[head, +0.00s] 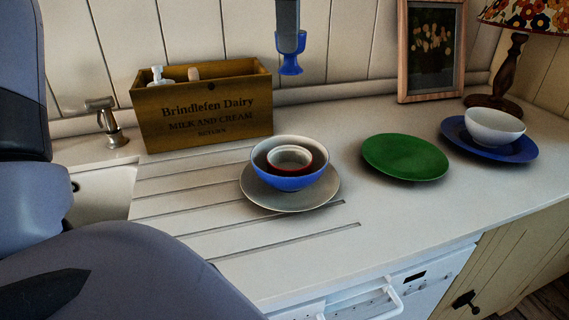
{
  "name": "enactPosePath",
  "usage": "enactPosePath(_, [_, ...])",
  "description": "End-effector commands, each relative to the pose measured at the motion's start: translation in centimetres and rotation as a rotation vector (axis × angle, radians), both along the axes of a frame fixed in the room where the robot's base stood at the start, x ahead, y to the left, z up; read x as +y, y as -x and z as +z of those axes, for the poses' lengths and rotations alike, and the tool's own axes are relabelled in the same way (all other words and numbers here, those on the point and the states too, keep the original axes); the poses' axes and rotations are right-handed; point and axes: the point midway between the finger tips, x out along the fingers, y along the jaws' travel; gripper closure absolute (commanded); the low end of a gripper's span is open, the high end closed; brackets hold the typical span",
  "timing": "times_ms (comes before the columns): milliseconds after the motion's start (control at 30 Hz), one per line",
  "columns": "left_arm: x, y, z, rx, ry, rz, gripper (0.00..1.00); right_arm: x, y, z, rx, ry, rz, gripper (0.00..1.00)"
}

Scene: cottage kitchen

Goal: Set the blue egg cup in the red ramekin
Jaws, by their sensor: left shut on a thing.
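My left gripper (290,48) hangs at the top centre of the head view, shut on the blue egg cup (289,68). It holds the cup in the air above the counter, apart from everything below. The red ramekin (301,170) is in a nested stack at the counter's middle, where only a thin part of its red shows. The stack stands on a grey saucer (328,191). My right gripper is not in view.
A wooden crate (208,126) with bottles stands behind the stack to the left. A green plate (405,158) lies to the right, then a white bowl (494,124) on a blue plate (490,150). A picture frame (401,60) and lamp (507,70) stand behind. The tap (112,130) is left.

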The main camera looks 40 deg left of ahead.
Motion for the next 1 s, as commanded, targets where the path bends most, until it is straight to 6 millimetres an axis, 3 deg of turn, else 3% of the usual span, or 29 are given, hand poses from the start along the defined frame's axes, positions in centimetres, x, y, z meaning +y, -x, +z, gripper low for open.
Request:
enactPosePath(500, [0.0,0.1,-13.0,0.005,0.001,-0.001,1.0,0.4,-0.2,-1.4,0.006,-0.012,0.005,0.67])
enactPosePath(867, [0.0,0.0,-16.4,0.002,0.0,0.001,1.0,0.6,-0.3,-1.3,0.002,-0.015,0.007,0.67])
enactPosePath(1000, [0.0,0.0,-18.6,0.004,0.002,0.001,1.0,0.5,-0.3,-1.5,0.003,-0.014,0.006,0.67])
